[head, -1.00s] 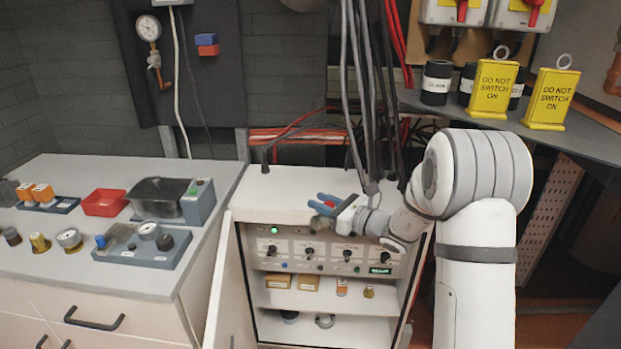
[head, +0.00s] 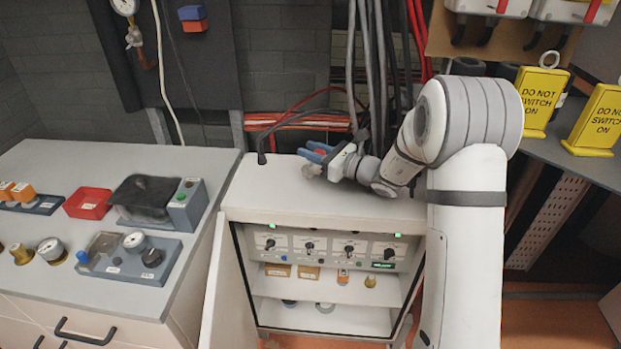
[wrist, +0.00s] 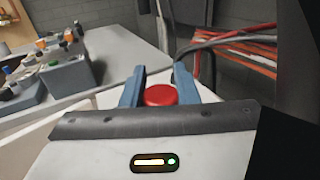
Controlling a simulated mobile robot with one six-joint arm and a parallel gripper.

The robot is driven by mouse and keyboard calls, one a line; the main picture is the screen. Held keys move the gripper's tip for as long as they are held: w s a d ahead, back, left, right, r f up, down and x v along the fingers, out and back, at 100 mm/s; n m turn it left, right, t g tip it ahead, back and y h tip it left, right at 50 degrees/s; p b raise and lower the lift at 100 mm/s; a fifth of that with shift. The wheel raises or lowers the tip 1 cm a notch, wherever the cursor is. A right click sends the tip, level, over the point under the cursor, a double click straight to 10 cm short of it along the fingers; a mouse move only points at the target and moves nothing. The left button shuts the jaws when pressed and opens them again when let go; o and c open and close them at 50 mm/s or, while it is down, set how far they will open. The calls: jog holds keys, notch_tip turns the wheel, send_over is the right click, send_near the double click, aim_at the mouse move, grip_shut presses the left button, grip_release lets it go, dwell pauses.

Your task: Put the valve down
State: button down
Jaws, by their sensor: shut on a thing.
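The valve, seen as a round red cap (wrist: 160,95), is between the two blue fingers of my gripper (wrist: 158,82) in the wrist view. In the head view my gripper (head: 309,152) is shut on it, over the white top of the cabinet (head: 265,195). A little red shows between the fingers, with a small pale part below. I cannot tell whether the valve touches the cabinet top. Most of the valve is hidden by the fingers and palm.
The left counter (head: 60,165) carries a red tray (head: 88,204), a grey box with a dark cover (head: 145,195) and several gauges and fittings. Cables hang behind the cabinet. The cabinet door (head: 212,290) is open.

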jog(key=shift+f, duration=3.6)
jog(key=shift+f, duration=0.2)
jog(key=c, duration=1.1)
grip_release()
